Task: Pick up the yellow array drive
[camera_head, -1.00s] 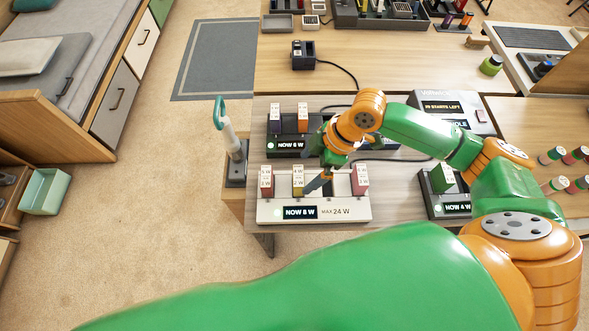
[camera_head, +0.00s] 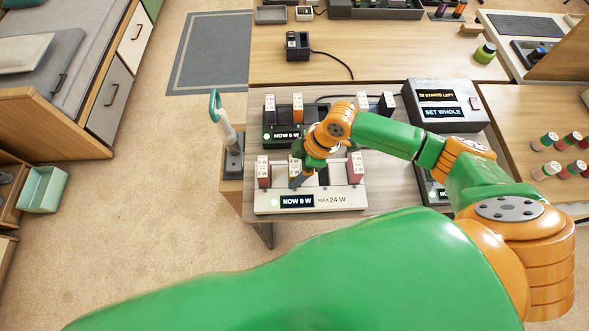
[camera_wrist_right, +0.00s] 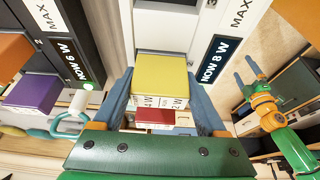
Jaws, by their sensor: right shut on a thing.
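The yellow array drive (camera_wrist_right: 160,80) is between the two blue fingers of my right gripper (camera_wrist_right: 170,100) in the right wrist view. In the head view the drive (camera_head: 294,168) stands at the white dock (camera_head: 340,202), partly hidden by my right gripper (camera_head: 300,178), which is shut on it. I cannot tell whether it is still seated in its slot. The dock display reads NOW 8 W, MAX 24 W. My left gripper (camera_wrist_right: 249,76) shows at the right of the wrist view, empty with its fingers apart.
Red-ended drives stand in the white dock at left (camera_head: 263,172) and right (camera_head: 355,168). A dark dock (camera_head: 283,137) with purple and orange drives is behind. A grey box (camera_head: 444,106) stands right, and a teal-handled tool (camera_head: 226,125) left.

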